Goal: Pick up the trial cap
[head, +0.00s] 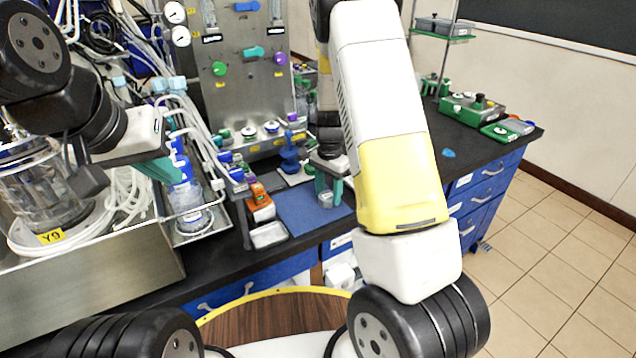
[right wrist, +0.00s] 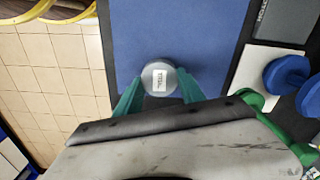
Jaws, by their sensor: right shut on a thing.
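The trial cap (right wrist: 159,77) is a small grey round cap with a white label, between the teal fingers in the right wrist view. It also shows as a pale piece in the head view (head: 326,200). My right gripper (head: 328,192) points down and is shut on the cap, over the blue mat (head: 300,208). I cannot tell whether the cap touches the mat or is just above it.
An orange-and-white item (head: 259,200) and a white tray (head: 268,235) stand left of the mat. A blue knobbed part (head: 290,158) stands behind it. A steel panel (head: 240,90) with valves rises at the back.

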